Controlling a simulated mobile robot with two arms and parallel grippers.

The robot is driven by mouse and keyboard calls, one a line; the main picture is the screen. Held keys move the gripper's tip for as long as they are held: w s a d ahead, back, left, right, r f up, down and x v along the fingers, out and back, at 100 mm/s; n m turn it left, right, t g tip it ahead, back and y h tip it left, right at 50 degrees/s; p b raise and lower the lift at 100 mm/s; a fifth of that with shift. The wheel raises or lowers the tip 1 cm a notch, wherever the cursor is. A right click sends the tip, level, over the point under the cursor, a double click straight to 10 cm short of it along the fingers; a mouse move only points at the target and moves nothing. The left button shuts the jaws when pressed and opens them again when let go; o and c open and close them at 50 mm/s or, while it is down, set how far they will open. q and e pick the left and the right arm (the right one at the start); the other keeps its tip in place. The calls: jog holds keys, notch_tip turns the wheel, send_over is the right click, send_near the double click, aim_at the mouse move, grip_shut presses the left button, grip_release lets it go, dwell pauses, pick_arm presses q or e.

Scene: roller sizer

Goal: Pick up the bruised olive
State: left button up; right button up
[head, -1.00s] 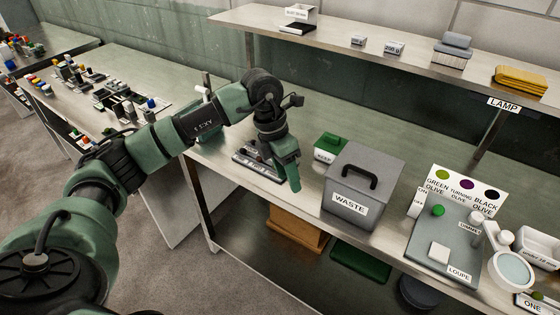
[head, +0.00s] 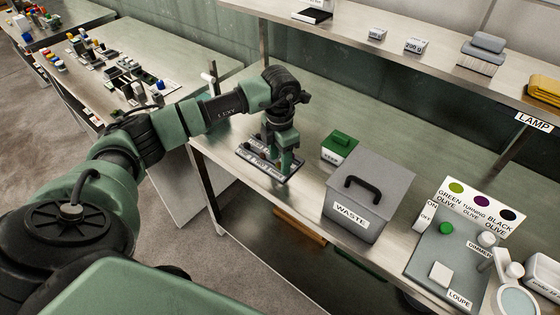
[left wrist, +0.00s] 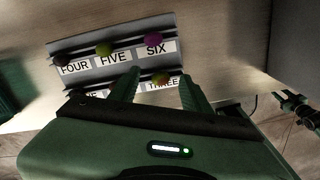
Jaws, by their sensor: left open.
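A small rack (head: 262,165) of olives stands at the left end of the bench. In the left wrist view its far row holds a dark olive (left wrist: 62,60) at FOUR, a green olive (left wrist: 104,49) at FIVE and a purple olive (left wrist: 153,40) at SIX. A green olive with a reddish patch (left wrist: 161,78), perhaps the bruised one, sits above the THREE label in the near row. A dark olive (left wrist: 75,92) shows at the near row's left. My left gripper (head: 283,170) is open over the rack, its fingers either side of the patched olive. My right gripper is out of view.
A green-lidded box (head: 340,146) and a grey WASTE bin (head: 369,190) stand right of the rack. Further right are an olive colour chart (head: 482,202) and a LOUPE board (head: 428,257). A shelf (head: 340,32) runs above the back.

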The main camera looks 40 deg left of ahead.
pick_arm(q)
jog(key=shift+s+f, duration=0.1)
jog(key=shift+f, duration=0.2)
jog(key=c, duration=0.9)
jog(key=shift+o, duration=0.2)
jog(key=shift+r, duration=0.1)
